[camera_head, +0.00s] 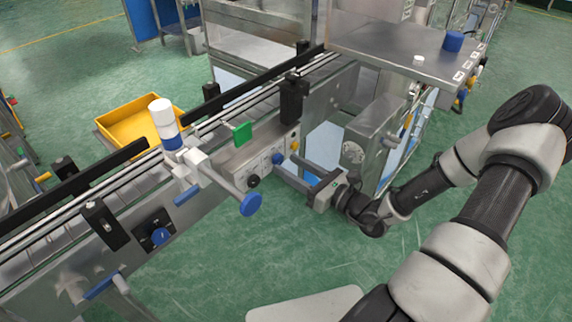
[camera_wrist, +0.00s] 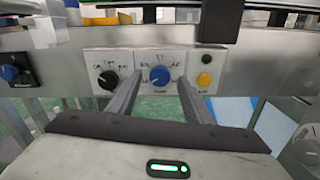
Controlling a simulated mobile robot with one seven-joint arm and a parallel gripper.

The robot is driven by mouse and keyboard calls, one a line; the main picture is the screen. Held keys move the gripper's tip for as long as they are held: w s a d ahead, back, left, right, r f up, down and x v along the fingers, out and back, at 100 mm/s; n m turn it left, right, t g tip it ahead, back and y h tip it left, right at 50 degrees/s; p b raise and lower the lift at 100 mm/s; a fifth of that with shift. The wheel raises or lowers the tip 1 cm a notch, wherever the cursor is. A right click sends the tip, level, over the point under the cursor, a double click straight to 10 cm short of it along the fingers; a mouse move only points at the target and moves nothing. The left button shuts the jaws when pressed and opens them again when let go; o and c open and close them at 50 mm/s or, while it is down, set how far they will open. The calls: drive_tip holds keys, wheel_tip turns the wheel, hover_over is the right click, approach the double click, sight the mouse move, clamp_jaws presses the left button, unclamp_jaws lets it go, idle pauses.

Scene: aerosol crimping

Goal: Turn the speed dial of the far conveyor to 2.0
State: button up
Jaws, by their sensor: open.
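A blue dial (camera_wrist: 160,75) sits on a white scale plate on the conveyor's side panel. It lies between my gripper's fingertips in the wrist view, and it shows in the head view (camera_head: 278,158). The scale numbers are too small to read surely. My gripper (camera_wrist: 160,84) is open, one finger on each side of the dial; I cannot tell whether they touch it. In the head view my gripper (camera_head: 284,164) reaches in from the right. A black dial (camera_wrist: 108,80) is left of the blue dial; it also shows in the head view (camera_head: 253,181).
A yellow button (camera_wrist: 204,80) and a black button (camera_wrist: 206,59) sit right of the dial. Another blue dial (camera_head: 161,236) is on a black plate further left. A blue-ended handle (camera_head: 250,204) sticks out near the panel. A yellow bin (camera_head: 138,120) stands behind the conveyor.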

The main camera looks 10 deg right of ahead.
sight(277, 159)
drive_tip(key=shift+x, duration=1.1)
drive_tip(key=c, duration=1.1)
drive_tip(key=shift+o, duration=0.2)
drive_tip(key=shift+r+p, duration=0.1)
drive_tip(key=shift+p, duration=0.25)
